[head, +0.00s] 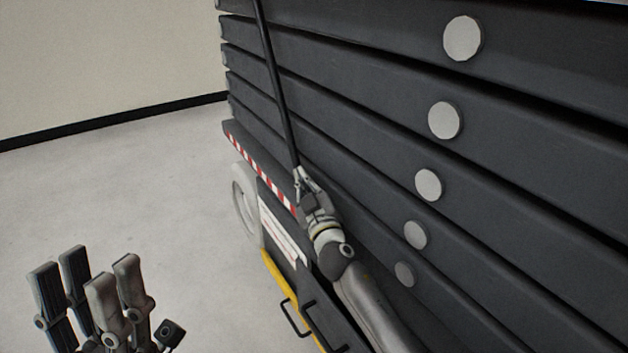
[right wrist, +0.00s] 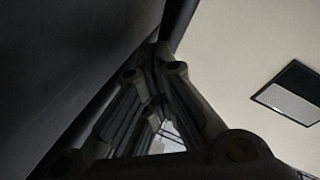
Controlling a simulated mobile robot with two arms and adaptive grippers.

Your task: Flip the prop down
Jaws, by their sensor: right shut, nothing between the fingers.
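The prop (head: 275,80) is a thin dark rod that leans against the side of a stack of dark lift beams. Its lower end meets my right gripper (head: 301,175) in the head view. My right gripper is shut with nothing held between its fingers; its tips are at or just beside the rod, and exact contact is hard to tell. In the right wrist view, the fingers (right wrist: 155,65) come together near a dark bar (right wrist: 178,22). My left gripper (head: 85,275) is open and empty at the lower left, over the floor and away from the lift.
The dark beams (head: 360,130) with round grey pins (head: 444,120) fill the right side. Below are a red-and-white striped edge (head: 262,172), a pale wheel (head: 243,205), a yellow rail (head: 279,285) and a black handle (head: 296,318). Grey floor (head: 130,190) at left is clear.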

